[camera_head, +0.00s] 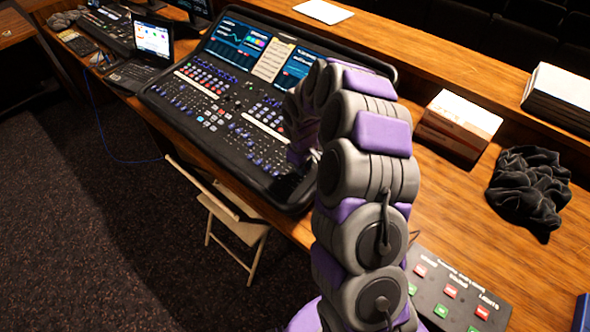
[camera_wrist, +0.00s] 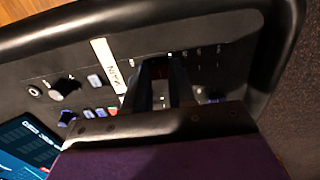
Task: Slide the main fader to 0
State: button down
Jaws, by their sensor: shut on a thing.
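The mixing desk (camera_head: 200,100) is a black console with screens along its back and rows of buttons and faders. My gripper (camera_wrist: 164,66) reaches down to the panel beside a white label (camera_wrist: 107,66) that seems to read MAIN. Its two dark fingers are close together and shut on the main fader, whose cap is mostly hidden between them. Small white scale marks run along the panel by the fingertips. In the head view my gripper is at the desk's right part, largely hidden behind my arm. The fader's exact position against the scale cannot be read.
A laptop (camera_head: 146,52) stands left of the desk. A white box (camera_head: 458,122), a black cloth (camera_head: 530,186) and a lights button panel (camera_head: 456,292) lie to the right. A folding chair (camera_head: 232,222) stands in front. The desk has a raised padded rim (camera_wrist: 200,14).

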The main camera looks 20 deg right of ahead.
jog(key=shift+w+d, duration=0.15)
jog(key=shift+d, duration=0.15)
jog(key=c, duration=0.9)
grip_release()
jog(key=shift+s+a+r+p, duration=0.15)
jog(key=shift+a+r+p, duration=0.2)
jog(key=shift+r, duration=2.5)
jog(key=shift+s+a+r+p, duration=0.15)
jog(key=shift+r+p, duration=0.35)
jog(key=shift+r, duration=2.4)
jog(key=shift+s+a+r+p, duration=0.15)
jog(key=shift+a+r+p, duration=0.2)
jog(key=shift+r, duration=2.5)
